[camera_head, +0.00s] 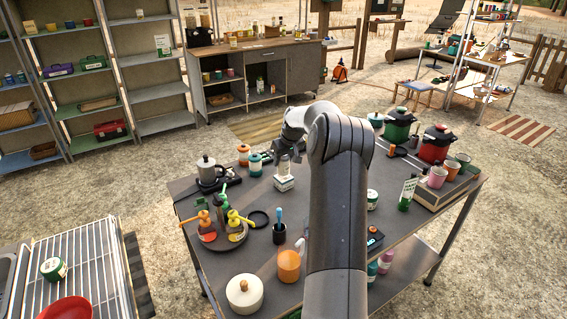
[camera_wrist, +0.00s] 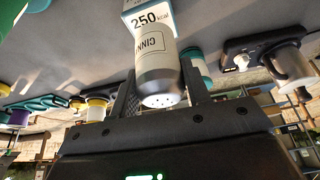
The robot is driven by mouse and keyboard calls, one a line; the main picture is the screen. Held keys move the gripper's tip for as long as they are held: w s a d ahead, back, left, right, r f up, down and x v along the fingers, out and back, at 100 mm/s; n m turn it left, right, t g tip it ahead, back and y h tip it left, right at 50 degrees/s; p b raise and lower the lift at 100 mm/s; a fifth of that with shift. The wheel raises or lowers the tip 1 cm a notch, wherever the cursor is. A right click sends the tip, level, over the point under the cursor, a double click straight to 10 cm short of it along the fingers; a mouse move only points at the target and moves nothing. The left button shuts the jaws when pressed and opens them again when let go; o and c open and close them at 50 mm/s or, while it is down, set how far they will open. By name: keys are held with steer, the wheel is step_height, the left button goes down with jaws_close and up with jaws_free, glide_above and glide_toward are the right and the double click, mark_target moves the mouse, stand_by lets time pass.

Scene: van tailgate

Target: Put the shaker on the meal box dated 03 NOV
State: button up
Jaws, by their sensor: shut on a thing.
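The shaker (camera_head: 284,166) is a pale cylinder with a metal cap. In the wrist view the shaker (camera_wrist: 158,68) shows its pierced cap and a label starting "CINN". My gripper (camera_head: 284,158) is shut on it, with one finger on each side. A white meal box (camera_head: 284,184) stands directly under the shaker on the table. In the wrist view the box (camera_wrist: 148,14) shows "250 kcal" beyond the shaker's far end. I cannot tell whether the shaker's base touches the box. No date is readable on the box.
The grey table (camera_head: 215,262) holds an orange-lidded jar (camera_head: 243,155) and a teal-lidded jar (camera_head: 255,166) left of the box. A moka pot (camera_head: 209,171) stands further left. My arm hides the table right of the box.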

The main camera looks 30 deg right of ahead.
steer(key=shift+f, duration=0.8)
steer(key=o, duration=1)
steer(key=shift+f, duration=0.15)
